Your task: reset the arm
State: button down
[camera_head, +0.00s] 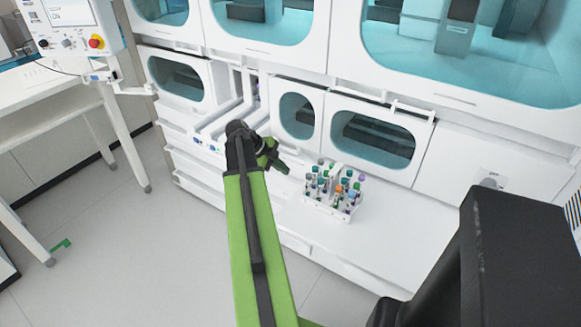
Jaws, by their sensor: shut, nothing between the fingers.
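My green arm reaches up the middle of the head view, with its dark wrist at the far end. My gripper (281,167) points to the right and down, in front of the white machine, and is shut with nothing in it. It is apart from the tube rack (329,209), which stands on the white ledge to its right. The rack holds several upright tubes with caps of different colours. The fingertips are small and dark in this view.
The white machine (435,178) with teal windows fills the back. A white ledge (290,215) runs along its front. A white table (60,105) and a control panel with a red button (96,42) are at the left. The floor (130,250) is open at lower left.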

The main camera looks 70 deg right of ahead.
jog(key=shift+w, duration=0.1)
jog(key=w+a+r+n+t+h+p, duration=0.1)
jog(key=w+a+r+n+p, duration=0.15)
jog(key=w+a, duration=0.75)
jog(key=w+a+r+n+t+p, duration=0.2)
jog(key=w+a+r+p, duration=0.1)
jog(key=w+a, duration=0.65)
jog(key=w+a+r+n+t+y+p, duration=0.15)
jog(key=w+a+n, duration=0.3)
jog(key=a, duration=0.45)
jog(key=w+a+n+t+h+p, duration=0.1)
jog(key=w+a+n+p, duration=0.15)
jog(key=w+a, duration=0.45)
jog(key=s+a+n+y+p, duration=0.1)
jog(key=s+a+n+y, duration=0.1)
jog(key=a+n, duration=1)
jog(key=s+a+n+y, duration=0.2)
jog(key=a+n+y, duration=0.1)
jog(key=a+n, duration=1)
jog(key=shift+s+a+f+p, duration=0.15)
jog(key=shift+s+a+p, duration=0.1)
jog(key=shift+a+p, duration=0.15)
